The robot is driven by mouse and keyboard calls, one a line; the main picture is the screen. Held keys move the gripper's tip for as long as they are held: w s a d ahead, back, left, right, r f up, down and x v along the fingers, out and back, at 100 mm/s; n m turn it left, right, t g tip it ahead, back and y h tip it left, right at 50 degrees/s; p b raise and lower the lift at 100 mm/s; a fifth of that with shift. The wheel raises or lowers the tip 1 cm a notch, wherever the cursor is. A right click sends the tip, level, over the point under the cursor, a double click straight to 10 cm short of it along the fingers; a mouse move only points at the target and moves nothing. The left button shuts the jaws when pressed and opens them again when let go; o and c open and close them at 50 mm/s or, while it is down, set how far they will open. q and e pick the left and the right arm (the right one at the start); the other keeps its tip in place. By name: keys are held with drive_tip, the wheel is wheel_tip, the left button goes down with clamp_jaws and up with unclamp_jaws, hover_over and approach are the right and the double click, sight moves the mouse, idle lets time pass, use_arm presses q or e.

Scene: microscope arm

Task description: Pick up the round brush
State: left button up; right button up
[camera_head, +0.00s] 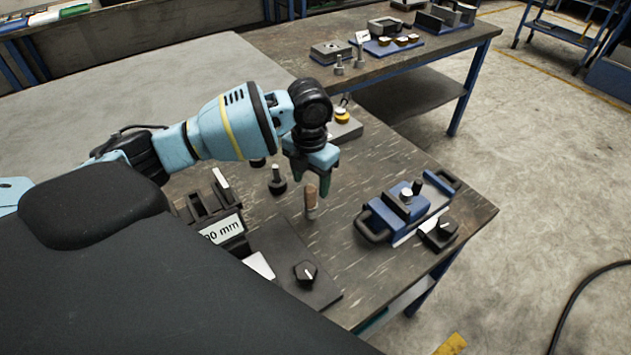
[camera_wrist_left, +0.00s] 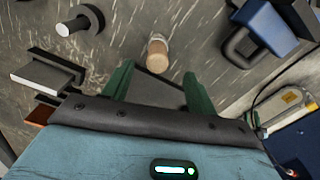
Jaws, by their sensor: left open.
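The round brush (camera_head: 310,202) stands upright on the worktable, with a brown wooden handle and a paler lower part. In the left wrist view the brush (camera_wrist_left: 158,54) lies just ahead of the fingertips, in line with the gap between them. Its bristles cannot be made out. My left gripper (camera_head: 312,178) is over the table just above and behind the brush, fingers pointing down. In the left wrist view its green fingers (camera_wrist_left: 158,73) are apart with nothing between them. The right gripper is not in view.
A dark post with a silver tip (camera_head: 277,179) stands left of the brush. A blue fixture with black handles (camera_head: 385,222) is to the right. A black plate with a knob (camera_head: 325,293) and a block labelled mm (camera_head: 222,230) are nearer. Bare tabletop surrounds the brush.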

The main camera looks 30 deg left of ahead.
sight(311, 199)
use_arm(q)
drive_tip(key=shift+w+a+r, duration=0.1)
drive_tip(key=shift+w+a, duration=0.15)
drive_tip(key=shift+w, duration=0.25)
drive_tip(key=shift+s+f, duration=0.15)
drive_tip(key=shift+f, duration=0.3)
drive_tip(key=shift+s+f, duration=0.15)
drive_tip(key=shift+f, duration=3.25)
drive_tip(key=c, duration=1.1)
